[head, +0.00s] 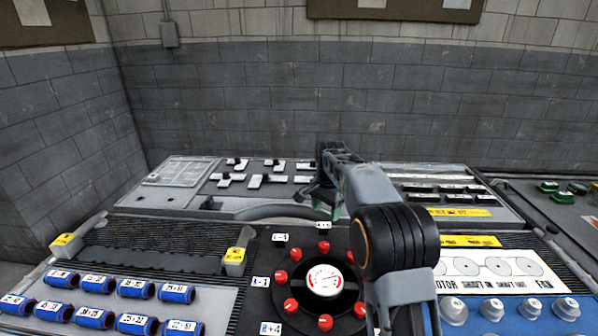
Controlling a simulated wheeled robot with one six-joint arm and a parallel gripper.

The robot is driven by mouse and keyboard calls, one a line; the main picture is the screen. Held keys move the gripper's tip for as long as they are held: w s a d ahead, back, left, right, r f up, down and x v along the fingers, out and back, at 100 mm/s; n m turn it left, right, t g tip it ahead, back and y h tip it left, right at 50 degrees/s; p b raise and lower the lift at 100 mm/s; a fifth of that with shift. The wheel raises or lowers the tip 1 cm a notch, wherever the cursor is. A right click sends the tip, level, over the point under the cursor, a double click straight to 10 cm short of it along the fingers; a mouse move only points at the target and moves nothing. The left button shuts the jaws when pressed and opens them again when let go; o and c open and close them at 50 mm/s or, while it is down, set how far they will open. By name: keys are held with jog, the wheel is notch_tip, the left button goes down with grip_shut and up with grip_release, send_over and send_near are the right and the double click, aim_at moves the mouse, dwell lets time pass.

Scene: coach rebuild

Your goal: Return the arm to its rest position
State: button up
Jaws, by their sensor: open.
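My arm rises from the lower right of the head view, bends at a dark round elbow, and reaches forward over the console. My gripper (318,203) hangs at its far end, pointing down above the middle of the console, behind the dial panel. Its dark fingers look spread and hold nothing that I can see. The forearm partly hides the wrist, and the fingertips are small. I cannot tell how far they are above the surface.
A round white gauge (324,280) ringed by red knobs sits below the gripper. Blue labelled cylinders (92,317) lie at left, grey knobs (530,308) at right. Switch panels (257,180) stand behind. A side surface (560,212) with green items is at far right. A block wall closes the back.

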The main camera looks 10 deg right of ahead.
jog(key=s+n+t, duration=0.1)
jog(key=s+n, duration=0.4)
jog(key=s, duration=0.9)
jog(key=s+n+t+p, duration=0.1)
jog(key=s+n, duration=0.4)
jog(key=s, duration=1)
jog(key=shift+s+a+n+t, duration=0.15)
jog(key=shift+n+t, duration=0.15)
jog(key=shift+t, duration=0.4)
